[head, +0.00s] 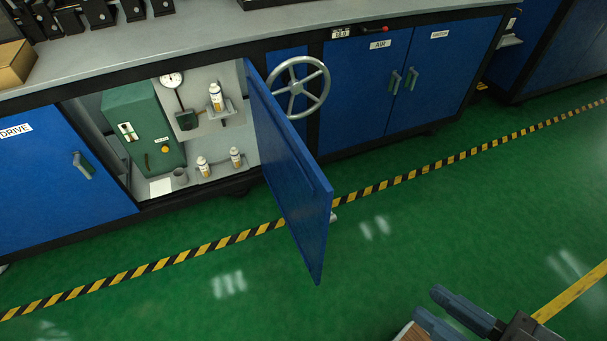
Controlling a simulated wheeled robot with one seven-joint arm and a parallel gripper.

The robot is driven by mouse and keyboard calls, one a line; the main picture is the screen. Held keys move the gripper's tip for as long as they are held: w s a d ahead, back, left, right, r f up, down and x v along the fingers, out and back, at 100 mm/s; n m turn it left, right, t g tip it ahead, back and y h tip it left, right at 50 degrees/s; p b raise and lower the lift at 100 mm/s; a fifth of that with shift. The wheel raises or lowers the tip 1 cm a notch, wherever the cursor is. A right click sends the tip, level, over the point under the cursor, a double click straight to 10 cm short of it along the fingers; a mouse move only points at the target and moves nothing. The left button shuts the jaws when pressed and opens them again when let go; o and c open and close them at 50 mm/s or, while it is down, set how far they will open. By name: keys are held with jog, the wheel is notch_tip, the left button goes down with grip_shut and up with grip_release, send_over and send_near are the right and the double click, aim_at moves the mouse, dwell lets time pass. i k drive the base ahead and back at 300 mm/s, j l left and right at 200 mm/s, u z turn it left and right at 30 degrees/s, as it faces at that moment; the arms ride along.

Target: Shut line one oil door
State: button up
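The open blue door (288,165) stands swung outward from the lit oil compartment (240,140), reaching over the striped floor line. I see it nearly edge-on, and a small bit of its handle (334,217) shows past its edge. No label on it can be read from here. The lower part of the gripper is cut off by the frame.
Inside are a green box (143,125), a gauge (172,80) and several small bottles. A grey handwheel (298,87) stands right of the door hinge. The DRIVE door (35,175) and AIR door (365,85) are shut. Green floor in front is clear. A brown, pale-edged thing (408,332) is partly visible near my gripper.

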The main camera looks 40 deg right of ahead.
aim_at(302, 195)
jog(key=k+l+u, duration=0.1)
jog(key=l, duration=0.35)
jog(key=k+l, duration=0.25)
jog(key=l, duration=0.15)
jog(key=k+l+u, duration=0.15)
jog(key=l, duration=0.25)
jog(key=k+l, duration=0.25)
jog(key=l, duration=0.15)
jog(key=k+l+u, duration=0.15)
jog(key=l, duration=0.25)
jog(key=i+l, duration=0.2)
jog(key=i+l+u, duration=0.15)
jog(key=l, duration=0.3)
jog(key=i+l, duration=0.2)
jog(key=i+l+u, duration=0.1)
jog(key=l, duration=0.35)
